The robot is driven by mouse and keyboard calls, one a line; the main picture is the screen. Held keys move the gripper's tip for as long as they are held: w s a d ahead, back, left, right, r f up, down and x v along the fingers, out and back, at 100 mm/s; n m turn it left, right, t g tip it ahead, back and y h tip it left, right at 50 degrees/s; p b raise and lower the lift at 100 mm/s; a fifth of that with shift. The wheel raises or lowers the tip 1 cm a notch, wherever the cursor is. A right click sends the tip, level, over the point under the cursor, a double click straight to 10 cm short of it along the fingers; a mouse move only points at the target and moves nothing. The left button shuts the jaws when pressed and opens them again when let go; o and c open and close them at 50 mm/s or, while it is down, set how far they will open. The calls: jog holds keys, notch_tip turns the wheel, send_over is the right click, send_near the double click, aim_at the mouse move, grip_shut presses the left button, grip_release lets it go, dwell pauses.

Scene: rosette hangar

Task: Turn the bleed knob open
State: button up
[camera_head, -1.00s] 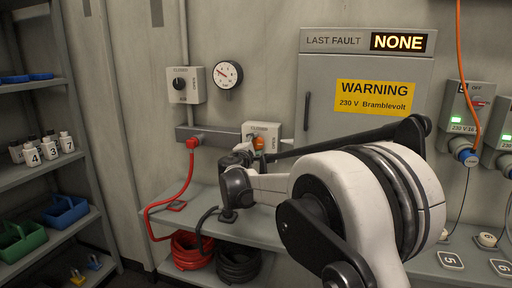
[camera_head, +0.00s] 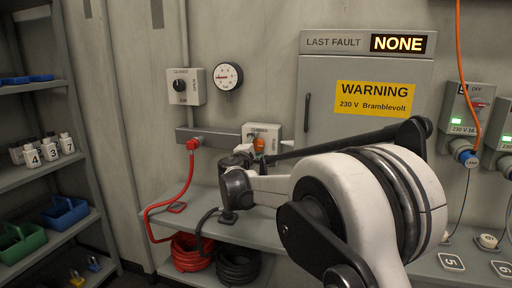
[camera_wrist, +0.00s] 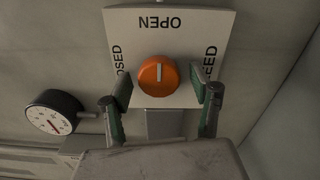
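The orange bleed knob (camera_wrist: 157,76) sits on a pale panel (camera_wrist: 190,28) in the wrist view. Its white line is upright in the picture, pointing at the word OPEN, which appears upside down. The side lettering is partly hidden: "OSED" on the left, "EED" on the right. My gripper (camera_wrist: 160,88) is open, with one finger on each side of the knob and a visible gap at both sides. In the head view the orange knob (camera_head: 259,145) shows small on its box (camera_head: 270,130), partly hidden by my gripper.
A similar box with a black knob (camera_head: 179,85) and a round gauge (camera_head: 228,76) are on the wall to the upper left. A red hose (camera_head: 190,170) hangs left of my gripper. A grey cabinet (camera_head: 320,75) stands to the right.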

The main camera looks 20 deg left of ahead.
jog(key=shift+s, duration=0.1)
jog(key=s, duration=1.1)
jog(key=shift+s+d, duration=0.3)
jog(key=shift+s, duration=0.1)
jog(key=s+d+r+m+g+h, duration=0.1)
jog(key=s+d+m+g, duration=0.15)
jog(key=d, duration=1.05)
jog(key=s+d+m+g+h, duration=0.2)
jog(key=s+d+m, duration=0.15)
jog(key=d, duration=0.85)
jog(key=s+d+r+m+g+h, duration=0.1)
jog(key=s+d+m+g, duration=0.2)
jog(key=d, duration=1)
jog(key=s+d+f+m+g, duration=0.1)
jog(key=s+d+f+m, duration=0.15)
jog(key=s+d, duration=0.35)
jog(key=s+d+f+m+g, duration=0.1)
jog(key=s+d+f+m, duration=0.1)
jog(key=s+d+m, duration=0.3)
jog(key=s+d+f+m+y, duration=0.1)
jog(key=s+f+m, duration=0.1)
jog(key=s, duration=0.6)
jog(key=s+d+f+m+g+y, duration=0.1)
jog(key=s+d+f+m+y, duration=0.1)
jog(key=s+f, duration=0.3)
jog(key=s, duration=0.4)
jog(key=shift+d+f, duration=0.2)
jog(key=shift+d, duration=0.1)
